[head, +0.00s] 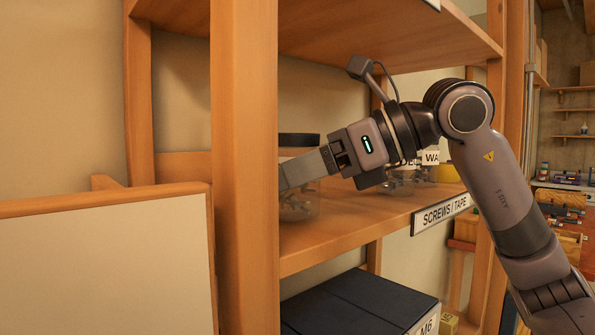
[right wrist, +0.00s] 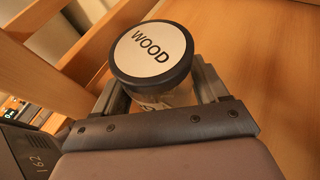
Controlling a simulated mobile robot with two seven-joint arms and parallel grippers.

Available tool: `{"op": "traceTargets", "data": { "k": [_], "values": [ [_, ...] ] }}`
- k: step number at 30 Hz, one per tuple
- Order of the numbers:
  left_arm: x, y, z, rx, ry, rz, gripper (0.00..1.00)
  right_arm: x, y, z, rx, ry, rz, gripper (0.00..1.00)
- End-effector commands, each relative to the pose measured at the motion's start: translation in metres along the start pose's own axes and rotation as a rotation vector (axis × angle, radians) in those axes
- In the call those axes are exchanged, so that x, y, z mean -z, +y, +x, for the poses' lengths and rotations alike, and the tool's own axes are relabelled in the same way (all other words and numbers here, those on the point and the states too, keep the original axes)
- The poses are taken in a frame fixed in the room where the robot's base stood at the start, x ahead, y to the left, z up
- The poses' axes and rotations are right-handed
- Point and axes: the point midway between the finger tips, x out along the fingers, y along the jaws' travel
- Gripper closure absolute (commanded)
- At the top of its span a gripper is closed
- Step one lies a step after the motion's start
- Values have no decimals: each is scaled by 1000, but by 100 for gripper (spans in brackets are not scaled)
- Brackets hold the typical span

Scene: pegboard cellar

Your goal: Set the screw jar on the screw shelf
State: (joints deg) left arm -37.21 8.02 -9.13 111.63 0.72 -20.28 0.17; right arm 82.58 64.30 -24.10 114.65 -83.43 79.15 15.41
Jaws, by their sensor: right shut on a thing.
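A clear jar (head: 302,205) with a dark lid stands upright at the wooden shelf (head: 345,222) labelled "SCREWS / TAPE". In the right wrist view, the jar's white lid top (right wrist: 152,50) reads "WOOD". My right gripper (head: 292,178) reaches in from the right and is shut on the jar, one finger along each side. The shelf post hides part of the jar's left side. The jar's base is at the shelf surface; I cannot tell whether it touches. My left gripper is not in view.
More jars (head: 402,182) and a yellow roll (head: 447,174) are farther back on the shelf, partly behind my arm. An upright post (head: 244,200) stands close on the left. A dark box (head: 360,302) is below, another shelf board (head: 380,32) above.

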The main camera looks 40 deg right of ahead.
Motion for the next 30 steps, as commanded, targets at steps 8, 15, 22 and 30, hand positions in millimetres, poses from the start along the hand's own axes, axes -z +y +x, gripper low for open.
{"op": "traceTargets", "data": {
  "k": [8, 15, 22, 30],
  "values": [
    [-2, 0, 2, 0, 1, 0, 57, 4, 0, 2, 0, 0, 1, 14],
    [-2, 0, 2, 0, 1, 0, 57, 4, 0, 2, 0, 1, 1, 1],
    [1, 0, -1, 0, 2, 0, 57, -2, 0, -3, 2, -1, 1, 1],
    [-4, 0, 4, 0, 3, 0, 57, 0, -1, -59, 5, -3, 1, 1]
  ]
}}
